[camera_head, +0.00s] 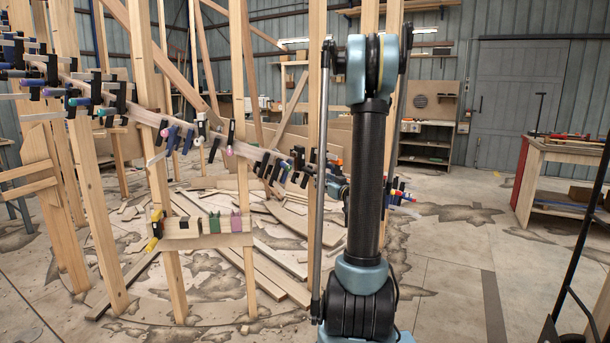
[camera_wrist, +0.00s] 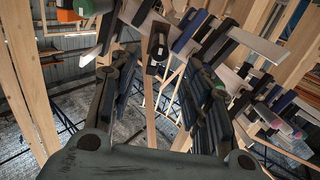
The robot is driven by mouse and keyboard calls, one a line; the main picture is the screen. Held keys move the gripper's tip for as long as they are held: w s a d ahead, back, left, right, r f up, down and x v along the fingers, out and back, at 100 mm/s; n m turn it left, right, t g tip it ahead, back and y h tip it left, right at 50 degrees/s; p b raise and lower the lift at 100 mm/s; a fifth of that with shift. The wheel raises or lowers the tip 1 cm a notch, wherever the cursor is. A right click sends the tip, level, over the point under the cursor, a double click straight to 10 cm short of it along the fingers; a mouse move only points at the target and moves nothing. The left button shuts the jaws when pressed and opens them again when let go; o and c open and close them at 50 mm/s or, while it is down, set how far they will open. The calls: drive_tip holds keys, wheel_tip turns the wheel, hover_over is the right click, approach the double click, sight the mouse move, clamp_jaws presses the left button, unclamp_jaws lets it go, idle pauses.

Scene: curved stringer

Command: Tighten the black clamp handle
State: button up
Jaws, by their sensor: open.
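In the wrist view my gripper (camera_wrist: 158,88) is open, with one dark finger on the left and one on the right. A clamp with a black part (camera_wrist: 157,44) shows beyond the gap between the fingertips; nothing is visibly gripped. More clamps with black, blue and purple parts crowd around it, so I cannot tell for certain which black handle is the task's. In the head view a row of clamps (camera_head: 271,166) runs along the curved wooden stringer (camera_head: 145,117). The gripper end is mostly hidden behind my upright arm there.
Wooden posts (camera_head: 241,80) stand close around the stringer. A low board (camera_head: 190,241) carries several spare clamps. Loose planks (camera_head: 270,270) lie on the floor. A workbench (camera_head: 560,170) stands at the right, with open floor (camera_head: 450,260) before it.

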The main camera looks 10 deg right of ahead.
sight(306, 171)
drive_tip(key=x, duration=1.7)
drive_tip(key=shift+w, duration=0.15)
clamp_jaws()
